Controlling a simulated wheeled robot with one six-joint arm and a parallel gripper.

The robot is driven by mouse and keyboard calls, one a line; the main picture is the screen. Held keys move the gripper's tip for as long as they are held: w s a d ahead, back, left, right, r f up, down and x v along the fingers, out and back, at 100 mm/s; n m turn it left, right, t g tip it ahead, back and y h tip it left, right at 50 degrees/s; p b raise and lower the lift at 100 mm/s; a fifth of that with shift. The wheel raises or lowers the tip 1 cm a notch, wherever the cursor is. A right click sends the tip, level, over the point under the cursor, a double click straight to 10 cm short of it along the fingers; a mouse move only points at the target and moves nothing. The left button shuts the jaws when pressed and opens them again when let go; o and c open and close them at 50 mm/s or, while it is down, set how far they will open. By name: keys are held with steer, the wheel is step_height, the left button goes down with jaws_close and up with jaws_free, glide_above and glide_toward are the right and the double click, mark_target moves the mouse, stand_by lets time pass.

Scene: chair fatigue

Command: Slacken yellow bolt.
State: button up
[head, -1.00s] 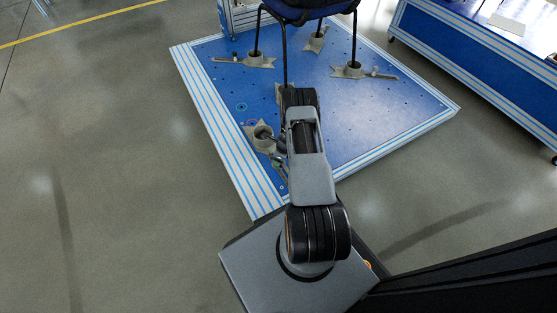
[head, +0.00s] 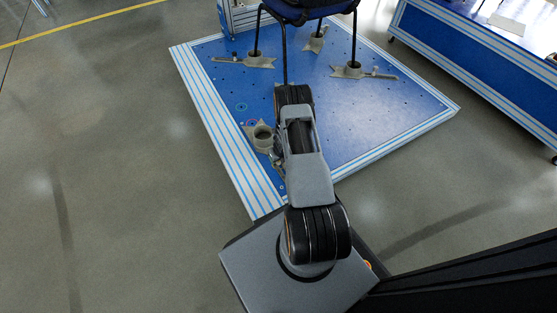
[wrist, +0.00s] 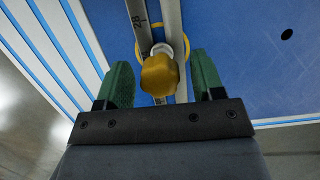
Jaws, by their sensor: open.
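The yellow bolt (wrist: 159,74) shows in the wrist view as a rounded yellow knob in front of two grey rails (wrist: 172,30). A thin yellow ring (wrist: 186,48) shows around it on the blue plate. My gripper (wrist: 162,80) has two green fingers, spread apart, one on each side of the bolt. There is a visible gap between each finger and the bolt, so they appear not to touch it. In the head view my arm covers the gripper and the bolt.
The blue platform (head: 375,120) has striped edges and several grey clamps, one a cup-shaped clamp (head: 262,136) beside my arm. A chair (head: 300,10) stands at its back. A blue table (head: 490,50) is at the right. Grey floor at the left is clear.

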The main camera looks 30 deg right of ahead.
steer(key=m, duration=0.1)
steer(key=m+p, duration=0.1)
steer(key=shift+a+r+m+h+p, duration=0.1)
steer(key=shift+r+m+h+p, duration=0.1)
steer(key=shift+m+h+p, duration=0.15)
steer(key=shift+m+p, duration=0.25)
steer(key=shift+p, duration=0.3)
steer(key=shift+f+m+p, duration=0.1)
steer(key=shift+m+p, duration=0.2)
steer(key=shift+p, duration=0.05)
steer(key=shift+f, duration=0.1)
steer(key=shift+m, duration=0.3)
steer(key=shift+m+g+h, duration=0.4)
steer(key=shift+m+h, duration=0.15)
steer(key=shift+m, duration=1.25)
